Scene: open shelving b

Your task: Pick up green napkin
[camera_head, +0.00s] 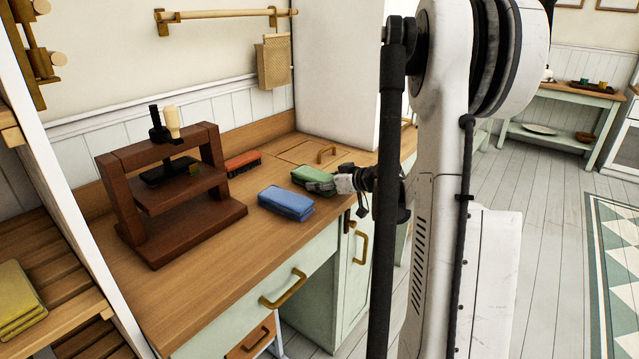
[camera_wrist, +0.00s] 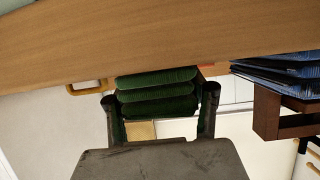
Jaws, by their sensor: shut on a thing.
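The green napkin (camera_head: 311,175) is a folded stack near the right end of the wooden counter, beside the blue napkin. My gripper (camera_head: 334,184) reaches it from the right and is shut on it. In the wrist view the folded green napkin (camera_wrist: 156,94) sits between the two dark fingers of my gripper (camera_wrist: 160,110), with several layers showing. I cannot tell for sure whether it is touching the counter or slightly above it.
A folded blue napkin (camera_head: 286,203) lies just left of the green one. A red brush-like item (camera_head: 243,162) lies behind it. A brown wooden press (camera_head: 170,190) stands on the left. A yellow folded cloth (camera_head: 18,298) lies on the shelf at far left. The counter's front (camera_head: 240,265) is bare.

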